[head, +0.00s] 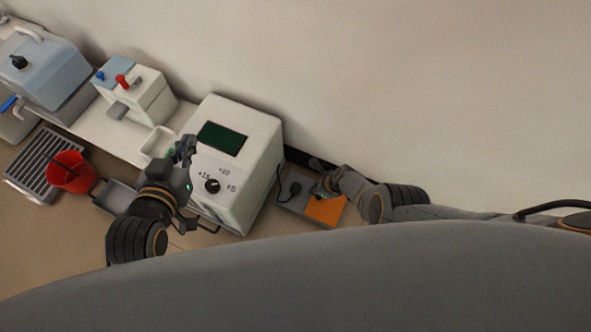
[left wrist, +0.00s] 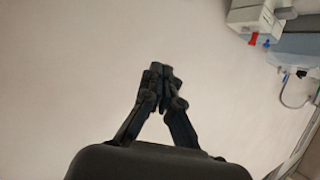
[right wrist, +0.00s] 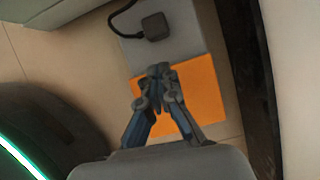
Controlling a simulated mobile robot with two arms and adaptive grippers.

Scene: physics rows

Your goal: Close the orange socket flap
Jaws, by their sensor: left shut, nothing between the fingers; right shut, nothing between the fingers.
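The orange socket flap (head: 326,209) is a flat square on a grey socket box (head: 297,208) low by the wall, right of the white machine. It also shows in the right wrist view (right wrist: 205,92), where it appears to lie flat over one half of the box. My right gripper (head: 322,170) is shut and empty, above the flap near its edge; in the right wrist view its fingertips (right wrist: 160,72) overlap the flap's edge, and I cannot tell whether they touch it. My left gripper (head: 186,148) is shut and empty in front of the white machine; it also shows in the left wrist view (left wrist: 160,72).
A black plug (right wrist: 155,26) with a cord sits in the box's other half. The white machine (head: 255,130) with dial and dark screen stands left of the box. A red bucket (head: 72,172) on a grate and other machines are further left. The wall is close behind.

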